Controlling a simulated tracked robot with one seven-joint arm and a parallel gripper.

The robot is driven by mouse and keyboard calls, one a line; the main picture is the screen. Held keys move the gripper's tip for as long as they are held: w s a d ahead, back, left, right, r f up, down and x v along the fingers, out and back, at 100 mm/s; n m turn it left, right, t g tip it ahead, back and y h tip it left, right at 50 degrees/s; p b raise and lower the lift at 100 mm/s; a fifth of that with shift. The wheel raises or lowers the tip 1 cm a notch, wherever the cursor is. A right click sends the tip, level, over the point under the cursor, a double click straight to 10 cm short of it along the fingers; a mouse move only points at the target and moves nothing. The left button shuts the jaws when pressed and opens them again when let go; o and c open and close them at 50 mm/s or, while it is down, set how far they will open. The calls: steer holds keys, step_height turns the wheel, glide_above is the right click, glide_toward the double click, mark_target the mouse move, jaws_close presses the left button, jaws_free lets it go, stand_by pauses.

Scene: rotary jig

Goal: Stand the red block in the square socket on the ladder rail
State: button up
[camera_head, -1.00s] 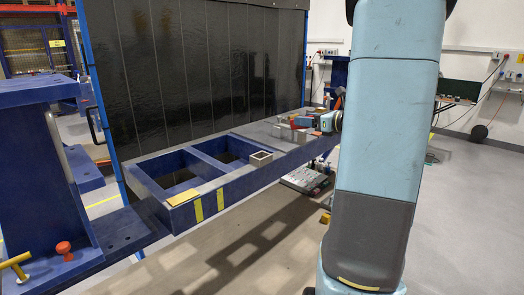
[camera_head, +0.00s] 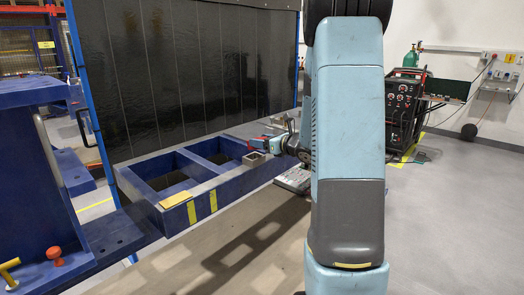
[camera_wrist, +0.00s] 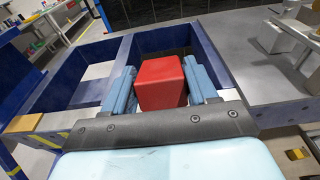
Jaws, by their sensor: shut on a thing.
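The red block (camera_wrist: 162,82) is between the two pale blue fingers of my gripper (camera_wrist: 160,90) in the wrist view, and the fingers are shut on it. In the head view my gripper (camera_head: 262,146) is small and holds the red block (camera_head: 251,146) just above and behind the square socket. The grey square socket (camera_head: 254,159) stands on the near rail of the blue ladder frame (camera_head: 228,181). I cannot tell the exact gap between block and socket. I cannot make out the socket in the wrist view, where the block and gripper may hide it.
A yellow plate (camera_head: 176,200) lies on the rail's left end. A blue column (camera_head: 40,170) stands at left, with an orange knob (camera_head: 54,253) near its base. A dark curtain (camera_head: 180,75) closes the back. A grey box-shaped piece (camera_wrist: 275,36) lies on the metal top.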

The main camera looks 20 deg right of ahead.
steer(key=shift+w+a+f, duration=0.25)
steer(key=shift+a+f, duration=0.05)
steer(key=shift+f, duration=1.5)
steer(key=shift+f, duration=0.2)
steer(key=o, duration=1.4)
